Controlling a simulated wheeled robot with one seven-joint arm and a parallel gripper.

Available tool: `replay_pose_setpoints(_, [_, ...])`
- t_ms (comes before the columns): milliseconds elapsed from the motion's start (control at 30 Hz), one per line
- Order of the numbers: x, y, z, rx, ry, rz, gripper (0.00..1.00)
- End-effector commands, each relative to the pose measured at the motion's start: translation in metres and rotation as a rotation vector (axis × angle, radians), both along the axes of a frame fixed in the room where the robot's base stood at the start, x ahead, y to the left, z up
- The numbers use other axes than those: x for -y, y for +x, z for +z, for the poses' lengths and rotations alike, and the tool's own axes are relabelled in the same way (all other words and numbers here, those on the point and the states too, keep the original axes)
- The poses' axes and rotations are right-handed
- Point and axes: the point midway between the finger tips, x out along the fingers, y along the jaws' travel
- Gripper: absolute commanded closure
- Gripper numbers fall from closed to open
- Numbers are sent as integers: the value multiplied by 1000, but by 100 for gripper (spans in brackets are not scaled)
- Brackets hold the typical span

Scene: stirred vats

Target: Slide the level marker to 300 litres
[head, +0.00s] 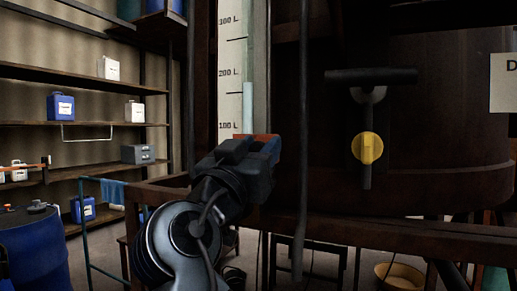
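A tall white scale (230,55) stands at the upper middle, with marks for 300 L, 200 L and 100 L from top to bottom. A glass tube (248,50) runs beside it, and pale blue liquid in it reaches a little below the 200 L mark. An orange-red piece (262,136), which looks like the level marker, is across the tube's lower part, slightly below the 100 L label. My gripper (262,150) is right at this piece and hides much of it. Its fingers are seen from behind, so I cannot tell whether they are closed on it.
A large dark vat (430,110) fills the right, with a black T-handle (370,76) and a yellow knob (367,148). A dark vertical rod (302,150) stands just right of my gripper. Shelves (80,80) with containers and a blue drum (32,245) are at left.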

Motion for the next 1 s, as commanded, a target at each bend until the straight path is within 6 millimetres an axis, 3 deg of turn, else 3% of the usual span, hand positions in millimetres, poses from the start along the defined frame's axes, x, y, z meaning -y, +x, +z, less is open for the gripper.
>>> replay_pose_setpoints(400, [1,0,0,-1,1,-3,100])
replay_pose_setpoints(767, [2,0,11,1,3,-4,100])
replay_pose_setpoints(1000, [2,-1,64,5,3,-3,100])
